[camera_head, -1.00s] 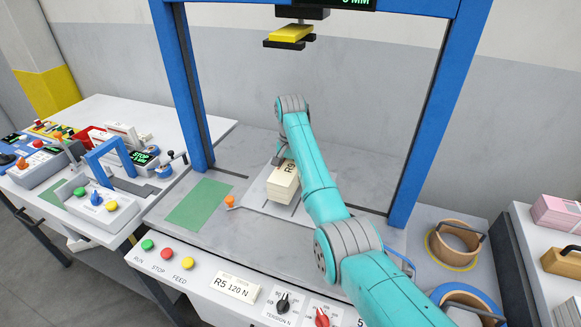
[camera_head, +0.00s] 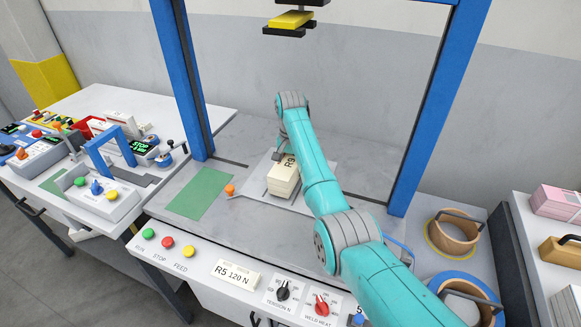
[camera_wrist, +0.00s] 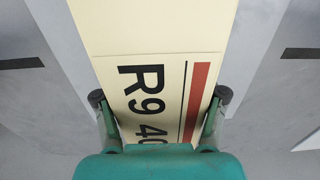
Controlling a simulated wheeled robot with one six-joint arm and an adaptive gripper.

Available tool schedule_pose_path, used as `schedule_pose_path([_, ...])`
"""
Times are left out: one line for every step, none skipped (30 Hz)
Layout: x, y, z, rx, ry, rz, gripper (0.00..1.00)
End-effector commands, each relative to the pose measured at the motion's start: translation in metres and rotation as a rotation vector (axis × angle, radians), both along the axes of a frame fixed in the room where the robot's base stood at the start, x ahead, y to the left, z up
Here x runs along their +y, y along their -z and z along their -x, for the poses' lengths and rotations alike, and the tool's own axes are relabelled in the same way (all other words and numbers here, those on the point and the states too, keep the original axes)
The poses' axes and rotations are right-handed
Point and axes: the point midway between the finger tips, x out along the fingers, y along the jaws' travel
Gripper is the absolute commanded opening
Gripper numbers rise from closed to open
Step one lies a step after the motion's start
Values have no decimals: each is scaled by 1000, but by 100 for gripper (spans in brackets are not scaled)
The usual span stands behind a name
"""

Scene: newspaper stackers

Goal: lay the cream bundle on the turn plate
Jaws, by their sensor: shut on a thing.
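The cream bundle (camera_head: 284,180) is marked R9 and has a red bar on its top label. In the head view it is over the light grey turn plate (camera_head: 256,190), under the blue arch; whether it touches the plate I cannot tell. The bundle fills the middle of the wrist view (camera_wrist: 150,40). My gripper (camera_wrist: 162,105) is shut on the bundle, one finger at each side. In the head view my gripper (camera_head: 279,150) is partly hidden behind my arm, which also covers the plate's right part.
A blue arch (camera_head: 180,80) with a yellow-and-black press head (camera_head: 290,20) stands over the grey table. A small orange knob (camera_head: 229,190) is at the plate's left corner, beside a green mat (camera_head: 200,193). Tape rolls (camera_head: 452,238) stand at right. A left bench (camera_head: 100,100) holds machines.

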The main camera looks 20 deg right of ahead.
Motion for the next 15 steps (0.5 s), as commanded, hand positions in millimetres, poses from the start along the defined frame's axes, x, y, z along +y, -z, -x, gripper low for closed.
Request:
schedule_pose_path([0, -1, -1, -3, 0, 0, 1])
schedule_pose_path([0, -1, -1, -3, 0, 0, 1])
schedule_pose_path([0, 0, -1, -3, 0, 0, 1])
schedule_pose_path([0, 0, -1, -3, 0, 0, 1])
schedule_pose_path([0, 0, -1, -3, 0, 0, 1])
schedule_pose_path([0, 1, -1, -3, 0, 0, 1])
schedule_pose_path([0, 1, -1, -3, 0, 0, 1])
schedule_pose_path([0, 2, -1, -4, 0, 0, 1])
schedule_pose_path([0, 2, -1, -4, 0, 0, 1])
schedule_pose_path([0, 3, -1, -4, 0, 0, 1])
schedule_pose_path([0, 3, -1, -4, 0, 0, 1])
schedule_pose_path([0, 4, -1, -4, 0, 0, 1])
schedule_pose_path([0, 4, -1, -4, 0, 0, 1])
schedule_pose_path([0, 5, -1, -4, 0, 0, 1])
schedule_pose_path([0, 5, -1, -4, 0, 0, 1])
